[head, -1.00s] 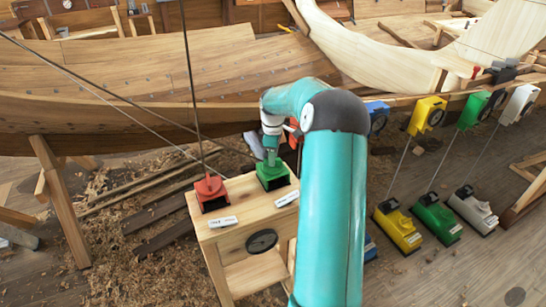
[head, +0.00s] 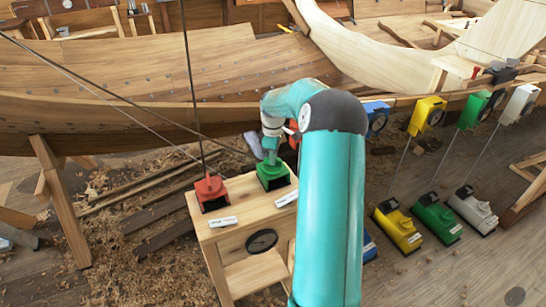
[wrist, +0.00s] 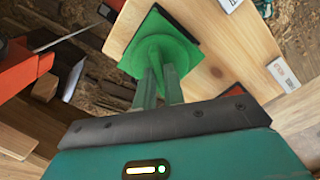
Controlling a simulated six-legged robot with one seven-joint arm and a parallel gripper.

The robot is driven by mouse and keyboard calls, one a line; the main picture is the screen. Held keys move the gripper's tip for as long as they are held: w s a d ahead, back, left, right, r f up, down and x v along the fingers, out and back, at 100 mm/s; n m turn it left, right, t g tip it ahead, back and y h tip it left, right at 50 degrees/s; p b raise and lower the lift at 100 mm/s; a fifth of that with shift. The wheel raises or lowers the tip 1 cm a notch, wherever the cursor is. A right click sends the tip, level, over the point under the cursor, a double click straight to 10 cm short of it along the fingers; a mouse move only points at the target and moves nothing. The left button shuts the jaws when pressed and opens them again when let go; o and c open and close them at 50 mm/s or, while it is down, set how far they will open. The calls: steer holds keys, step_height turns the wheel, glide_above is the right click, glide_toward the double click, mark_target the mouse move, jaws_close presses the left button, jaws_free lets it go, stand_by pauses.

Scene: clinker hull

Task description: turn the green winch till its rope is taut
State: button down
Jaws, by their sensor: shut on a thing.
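The green winch (head: 272,177) stands on the right side of the pale wooden stand's top. My gripper (head: 271,156) is above it, pointing down. In the wrist view the winch (wrist: 160,45) has a round, domed green top on a dark-edged base. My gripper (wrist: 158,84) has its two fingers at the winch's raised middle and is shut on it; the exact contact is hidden. A thin rope (head: 130,108) runs from the upper left towards the stand. Its end near the winch is partly hidden, and I cannot tell how tight it is.
A red winch (head: 210,188) with an upright dark rope stands just left of the green one. The stand (head: 232,232) carries white labels and a dark dial. The planked hull (head: 120,80) lies behind. Yellow, green and white floor units (head: 437,218) are at right.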

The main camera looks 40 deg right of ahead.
steer(key=m, duration=1.1)
steer(key=shift+r+m, duration=0.1)
steer(key=shift+m, duration=0.2)
stand_by(0.4)
steer(key=c, duration=1.5)
jaws_free()
step_height(320, 180, up, 14)
steer(key=shift+f, duration=0.15)
